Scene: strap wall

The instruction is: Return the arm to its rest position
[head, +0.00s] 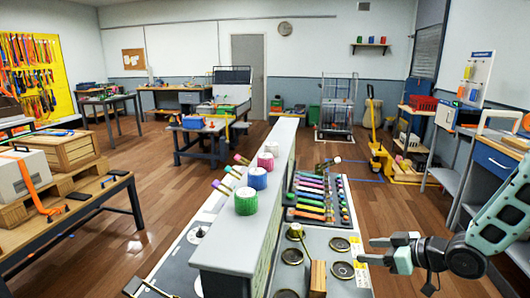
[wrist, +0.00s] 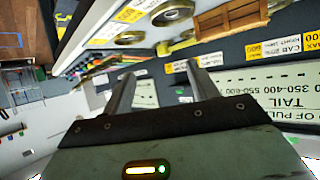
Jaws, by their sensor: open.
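My gripper (head: 374,251) is at the lower right of the head view, at the end of my pale green arm. Its two fingers point left and stand apart, with nothing between them. In the wrist view my gripper (wrist: 158,85) shows both fingers apart and empty, above a dark panel with printed labels (wrist: 270,85). It is apart from the bench top, to the right of the round brass-coloured pieces (head: 340,245).
A raised grey ledge (head: 255,215) runs along the bench and carries green, blue and pink rolls (head: 246,201). A rack of coloured straps (head: 311,197) and a wooden block (head: 318,278) sit right of it. A blue-and-white cart (head: 496,160) stands near my arm. Open floor lies behind.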

